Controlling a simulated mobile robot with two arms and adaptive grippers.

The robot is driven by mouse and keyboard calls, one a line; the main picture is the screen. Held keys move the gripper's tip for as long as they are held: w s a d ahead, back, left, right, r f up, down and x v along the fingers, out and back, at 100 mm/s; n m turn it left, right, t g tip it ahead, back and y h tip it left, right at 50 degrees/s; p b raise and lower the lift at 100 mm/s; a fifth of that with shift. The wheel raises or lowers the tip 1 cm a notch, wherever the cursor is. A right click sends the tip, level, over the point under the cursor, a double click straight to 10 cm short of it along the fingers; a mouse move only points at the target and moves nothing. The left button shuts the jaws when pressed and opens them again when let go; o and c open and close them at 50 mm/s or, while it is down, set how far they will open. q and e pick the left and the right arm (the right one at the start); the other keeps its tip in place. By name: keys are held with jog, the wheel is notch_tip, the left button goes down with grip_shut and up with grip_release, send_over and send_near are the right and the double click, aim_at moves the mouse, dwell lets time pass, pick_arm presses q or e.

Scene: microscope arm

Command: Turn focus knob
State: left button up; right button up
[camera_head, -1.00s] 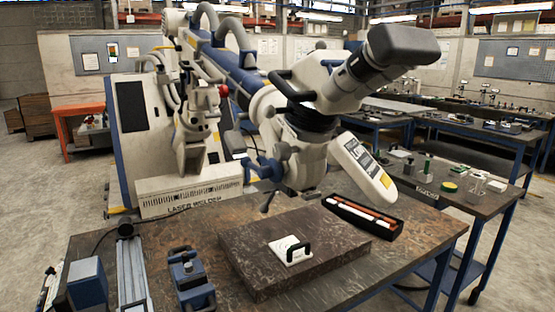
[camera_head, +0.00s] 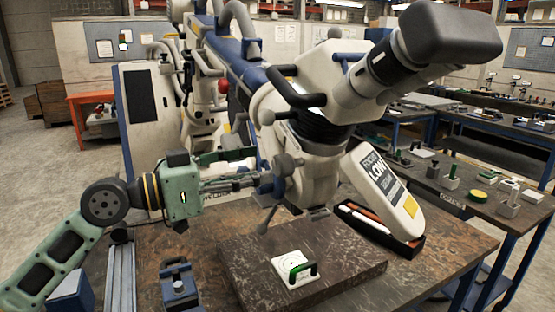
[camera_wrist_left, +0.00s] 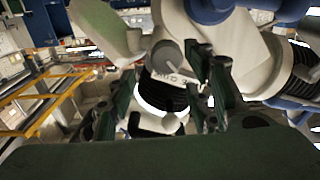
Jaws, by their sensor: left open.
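The microscope (camera_head: 315,135) stands over the table, with a white panel reading "FOCUS LOW" (camera_head: 380,185) on its right side. A grey round knob (camera_head: 287,164) sits on the left side of its body, beside blue clamp parts. My left gripper (camera_head: 256,168) is open, just left of the knob, its fingers pointing right towards it. Contact cannot be told. In the left wrist view, dark green fingers (camera_wrist_left: 170,95) stand apart, with the microscope's pale body and a grey disc (camera_wrist_left: 167,54) beyond them. My right gripper is not in view.
A black tray (camera_head: 348,213) of pens sits at right. A blue vise (camera_head: 178,282) and a metal rail (camera_head: 121,275) stand at left.

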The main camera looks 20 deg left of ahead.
aim_at(277, 168)
pick_arm(q)
jog(key=p+x, duration=0.1)
jog(key=x, duration=0.2)
jog(key=shift+w+a, duration=0.1)
jog(key=shift+w, duration=0.05)
jog(key=p+x, duration=0.1)
jog(key=x, duration=0.1)
jog(key=shift+w+f, duration=0.1)
jog(key=shift+w, duration=0.15)
jog(key=shift+d, duration=0.25)
jog(key=shift+w+f, duration=0.1)
jog(key=shift+f, duration=0.05)
jog(key=shift+c, duration=1.9)
jog(key=c, duration=0.4)
jog(key=shift+c, duration=1.3)
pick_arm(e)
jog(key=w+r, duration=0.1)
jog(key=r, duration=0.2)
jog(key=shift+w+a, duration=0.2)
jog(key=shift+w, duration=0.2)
pick_arm(q)
jog(key=shift+c, duration=0.2)
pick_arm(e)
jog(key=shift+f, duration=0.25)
